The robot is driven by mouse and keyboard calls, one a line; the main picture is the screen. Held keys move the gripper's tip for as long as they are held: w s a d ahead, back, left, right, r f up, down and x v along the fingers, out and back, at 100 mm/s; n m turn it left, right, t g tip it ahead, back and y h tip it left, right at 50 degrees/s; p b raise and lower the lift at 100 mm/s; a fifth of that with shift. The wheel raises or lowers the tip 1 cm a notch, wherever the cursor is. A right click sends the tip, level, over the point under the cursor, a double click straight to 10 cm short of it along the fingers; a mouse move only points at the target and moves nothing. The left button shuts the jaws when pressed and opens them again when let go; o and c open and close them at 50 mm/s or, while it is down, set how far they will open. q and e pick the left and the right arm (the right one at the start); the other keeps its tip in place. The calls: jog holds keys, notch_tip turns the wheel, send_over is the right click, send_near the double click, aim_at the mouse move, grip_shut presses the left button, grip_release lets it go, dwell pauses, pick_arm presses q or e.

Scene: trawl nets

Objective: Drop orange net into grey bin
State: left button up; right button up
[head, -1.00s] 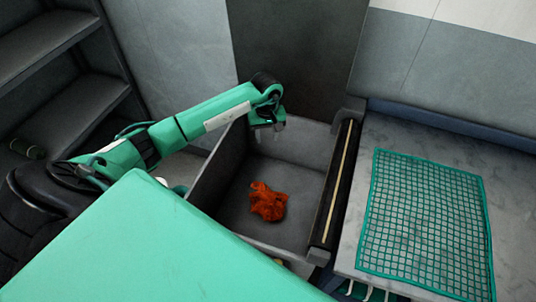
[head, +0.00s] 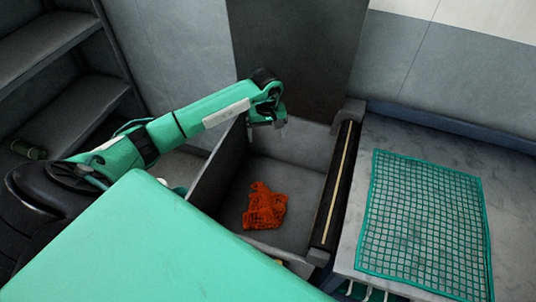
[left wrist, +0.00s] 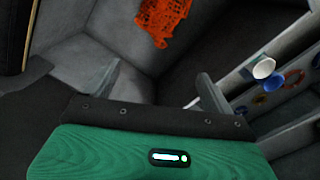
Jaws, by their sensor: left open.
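The orange net (head: 265,206) lies crumpled on the floor of the grey bin (head: 213,172), towards its near side. It also shows in the left wrist view (left wrist: 163,18), at the top edge and partly cut off. My left gripper (head: 268,122) is over the far side of the bin, above and apart from the net. It is open, with nothing between its fingers (left wrist: 148,92) in the left wrist view. My right gripper is not in view.
A green net (head: 424,222) lies flat on the grey counter to the right. A dark roller (head: 336,185) with a pale strip runs along the bin's right side. Grey shelves (head: 68,115) stand at the left, with a dark cylindrical item (head: 28,149) on one.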

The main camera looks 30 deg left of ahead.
pick_arm(q)
notch_tip(320, 180, up, 4)
jog(key=shift+f+p, duration=0.1)
jog(key=shift+p, duration=0.5)
notch_tip(320, 180, up, 14)
jog(key=b, duration=0.4)
jog(key=shift+f, duration=0.2)
